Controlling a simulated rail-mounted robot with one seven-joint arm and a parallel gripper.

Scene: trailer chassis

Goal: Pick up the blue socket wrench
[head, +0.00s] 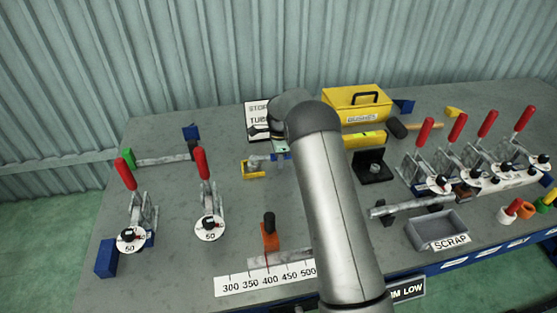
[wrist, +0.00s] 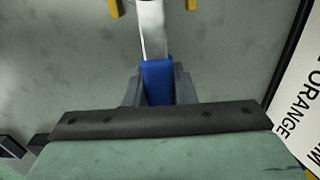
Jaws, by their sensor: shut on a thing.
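The blue socket wrench shows in the wrist view with a blue handle (wrist: 158,80) and a bright metal shank running up to the top edge. My gripper (wrist: 158,92) is shut on the blue handle, one dark grey finger on each side. In the head view, the wrench's metal part (head: 259,158) shows just left of my arm, by a yellow rest (head: 253,171). My arm hides most of the gripper there. I cannot tell whether the wrench is clear of the rest.
Behind stand a white sign (head: 257,112) and a yellow box (head: 357,104). Red-handled clamps (head: 208,200) stand left, with several more at right. A black bracket (head: 372,169) and a grey scrap tray (head: 437,226) are right of my arm.

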